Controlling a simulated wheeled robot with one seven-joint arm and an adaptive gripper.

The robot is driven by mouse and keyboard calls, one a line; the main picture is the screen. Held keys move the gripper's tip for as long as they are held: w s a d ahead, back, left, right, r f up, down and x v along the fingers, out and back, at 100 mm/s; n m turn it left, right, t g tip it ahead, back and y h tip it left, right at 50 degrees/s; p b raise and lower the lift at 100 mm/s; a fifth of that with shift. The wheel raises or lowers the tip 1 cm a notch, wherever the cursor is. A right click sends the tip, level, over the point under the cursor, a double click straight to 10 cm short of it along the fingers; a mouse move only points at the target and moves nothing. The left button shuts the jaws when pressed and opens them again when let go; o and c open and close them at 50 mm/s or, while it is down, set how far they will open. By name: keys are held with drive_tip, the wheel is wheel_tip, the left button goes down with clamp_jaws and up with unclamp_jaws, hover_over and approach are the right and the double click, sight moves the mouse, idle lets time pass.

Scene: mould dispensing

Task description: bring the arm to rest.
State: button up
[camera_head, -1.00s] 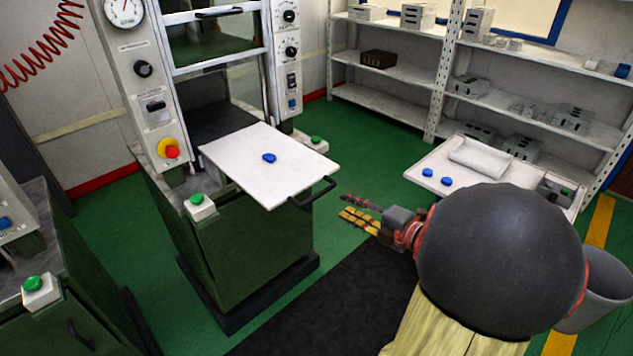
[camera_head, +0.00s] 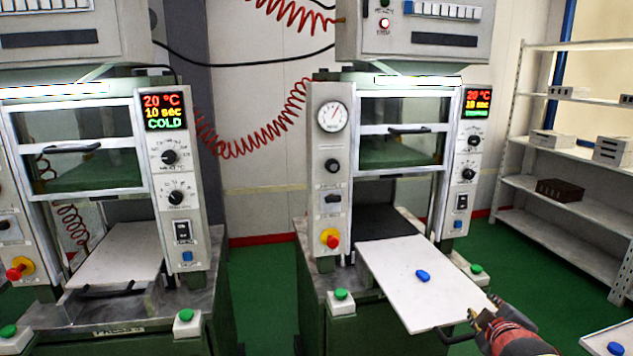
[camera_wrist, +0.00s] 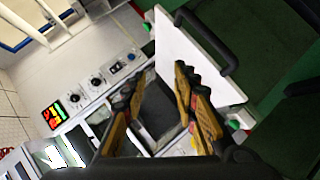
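My gripper (camera_head: 480,318) is at the lower right of the head view, beside the front edge and black handle of the right press's white plate (camera_head: 400,262). In the wrist view my gripper (camera_wrist: 158,85) shows two yellow-brown fingers spread apart with nothing between them. A small blue piece (camera_head: 423,275) lies on the white plate. The plate is pulled out of the right press (camera_head: 330,180). The plate's black handle also shows in the wrist view (camera_wrist: 205,38). Whether my gripper touches the plate or handle cannot be told.
A second press (camera_head: 185,165) stands at left; its display reads 20 °C, 10 sec, COLD. Green buttons (camera_head: 341,295) sit on the press fronts. Shelves (camera_head: 560,170) stand at right. Another blue piece (camera_head: 616,348) lies on a white surface at bottom right. Green floor lies between.

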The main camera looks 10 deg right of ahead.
drive_tip(key=s+a+f+m+g+y, duration=0.1)
drive_tip(key=s+a+m+g+y, duration=0.1)
drive_tip(key=s+a, duration=0.3)
drive_tip(key=s+a+f+m+g+y, duration=0.1)
drive_tip(key=s+a, duration=0.4)
drive_tip(key=a, duration=0.8)
drive_tip(key=s+a+f+m+g+y, duration=0.2)
drive_tip(key=s+a, duration=0.3)
drive_tip(key=a, duration=0.4)
drive_tip(key=shift+f+m+g+y, duration=0.3)
drive_tip(key=shift+f+m+y, duration=0.2)
drive_tip(key=shift+y, duration=0.3)
drive_tip(key=shift+s+r, duration=0.4)
drive_tip(key=shift+s, duration=0.45)
